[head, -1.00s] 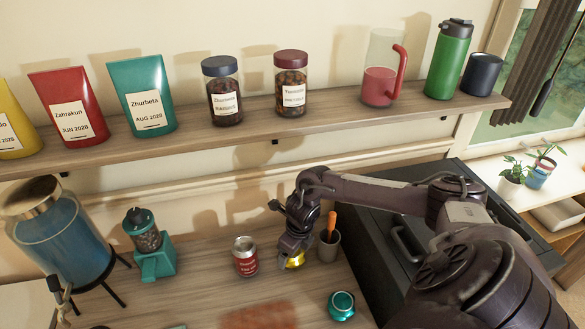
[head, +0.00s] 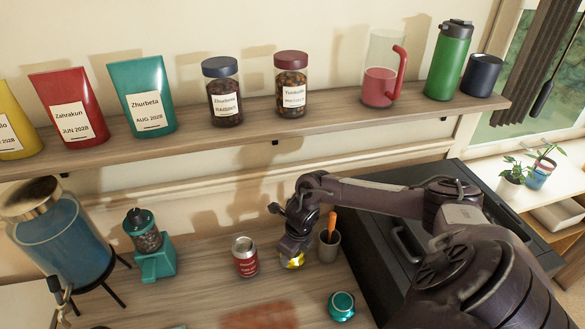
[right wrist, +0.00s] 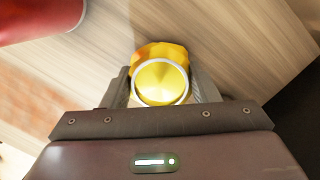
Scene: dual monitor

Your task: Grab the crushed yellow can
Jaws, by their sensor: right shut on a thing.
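The crushed yellow can (head: 294,261) is on the wooden counter, partly hidden under my right gripper (head: 288,256) in the head view. In the right wrist view, the yellow can (right wrist: 161,80) shows its round silver-rimmed end between the two fingers of my right gripper (right wrist: 162,88). The fingers are shut on its sides. I cannot tell whether the can touches the counter. My left gripper is not in view.
A red can (head: 245,256) stands left of the gripper. A cup with an orange-handled item (head: 329,245) stands close on its right. A teal container (head: 341,305) is nearer the front. A dark box (head: 400,230) stands at the right, and a loaded shelf (head: 270,124) runs above.

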